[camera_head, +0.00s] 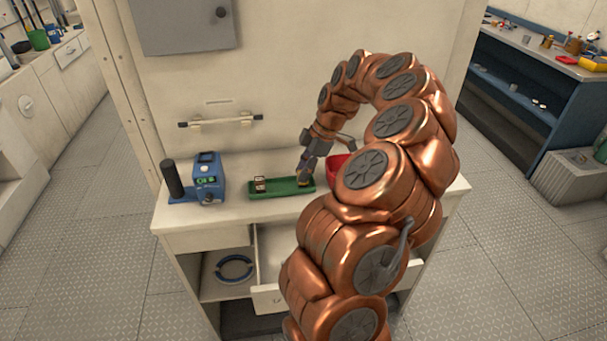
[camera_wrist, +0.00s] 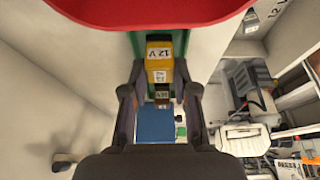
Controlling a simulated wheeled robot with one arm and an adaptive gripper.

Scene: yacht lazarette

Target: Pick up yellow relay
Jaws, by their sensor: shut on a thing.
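The yellow relay (camera_wrist: 159,60), with a "12 V" label, shows in the wrist view between the two fingers of my gripper (camera_wrist: 158,72). The gripper is shut on it. In the head view my gripper (camera_head: 305,173) points down at the right end of the green tray (camera_head: 283,188), and I cannot make out the yellow relay there. Whether the relay still touches the tray I cannot tell. A small brown and white block (camera_head: 260,183) stands toward the tray's left end; it also shows beyond the relay in the wrist view (camera_wrist: 161,99).
A red bin (camera_head: 337,164) stands close to the right of my gripper, partly hidden by my arm. A blue device (camera_head: 208,178) with a black cylinder (camera_head: 173,179) is at the counter's left. A drawer (camera_head: 268,299) stands open below the counter. A wall handle (camera_head: 220,121) is behind.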

